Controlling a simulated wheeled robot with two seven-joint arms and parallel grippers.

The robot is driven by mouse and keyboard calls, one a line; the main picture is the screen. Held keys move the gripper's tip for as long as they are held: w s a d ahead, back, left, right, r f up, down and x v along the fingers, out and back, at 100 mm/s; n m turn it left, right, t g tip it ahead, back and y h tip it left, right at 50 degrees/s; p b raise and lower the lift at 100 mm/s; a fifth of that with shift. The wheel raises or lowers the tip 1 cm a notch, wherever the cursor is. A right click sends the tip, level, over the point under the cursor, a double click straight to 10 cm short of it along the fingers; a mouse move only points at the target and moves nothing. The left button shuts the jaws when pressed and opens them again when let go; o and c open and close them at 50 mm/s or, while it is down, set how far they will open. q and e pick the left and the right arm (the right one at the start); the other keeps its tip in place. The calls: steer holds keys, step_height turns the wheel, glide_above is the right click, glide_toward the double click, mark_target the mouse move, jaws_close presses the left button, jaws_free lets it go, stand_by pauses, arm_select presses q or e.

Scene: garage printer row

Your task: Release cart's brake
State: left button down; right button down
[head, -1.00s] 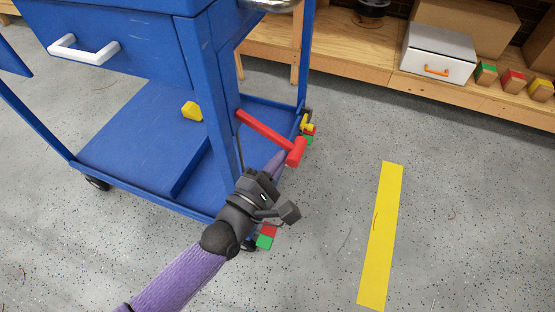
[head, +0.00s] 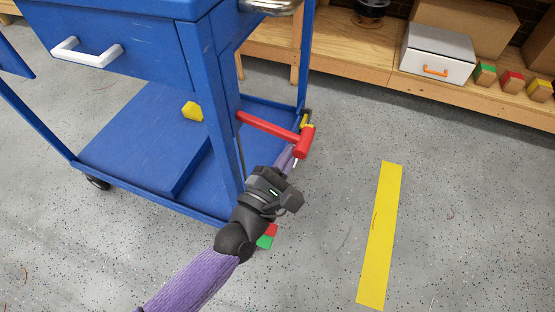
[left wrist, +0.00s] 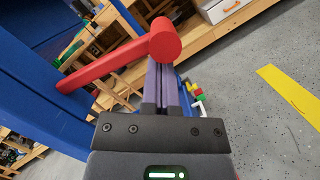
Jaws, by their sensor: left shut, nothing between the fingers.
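The blue cart (head: 215,100) stands at the left with a red brake lever (head: 270,126) sticking out from its near corner post. The lever ends in a thick red cross grip (head: 305,142). In the left wrist view the lever (left wrist: 105,63) slants across, with the round end of its grip at the top middle. My left gripper (head: 289,158) is shut and empty, its purple fingers right under the grip. Its fingertips (left wrist: 162,64) reach the grip's underside and seem to touch it. My right gripper is not in view.
Red and green parts (head: 267,236) show low by the cart's near corner. A yellow block (head: 192,110) lies on the lower shelf. A wooden bench (head: 380,65) at the back holds a grey-white box (head: 437,52) and coloured blocks. The floor around the yellow strip (head: 380,235) is clear.

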mark_target(293, 134)
arm_select(q)
steer(key=r+n, duration=0.2)
steer(key=n, duration=0.1)
steer(key=shift+s+d+r+t+y+p, duration=0.1)
steer(key=shift+d+r+t+y+p, duration=0.2)
steer(key=shift+d+r+t+y, duration=0.1)
step_height(293, 134, up, 2)
steer(key=n, duration=0.3)
steer(key=shift+r+t+y+p, duration=0.1)
steer(key=shift+t+y+p, duration=0.25)
steer(key=shift+t+y, duration=0.05)
steer(key=shift+r+n+y+p, duration=0.3)
steer(key=shift+r+n, duration=0.55)
steer(key=shift+n, duration=0.55)
steer(key=shift+a+r+n, duration=0.1)
steer(key=shift+r+n, duration=0.15)
steer(key=shift+n, duration=0.15)
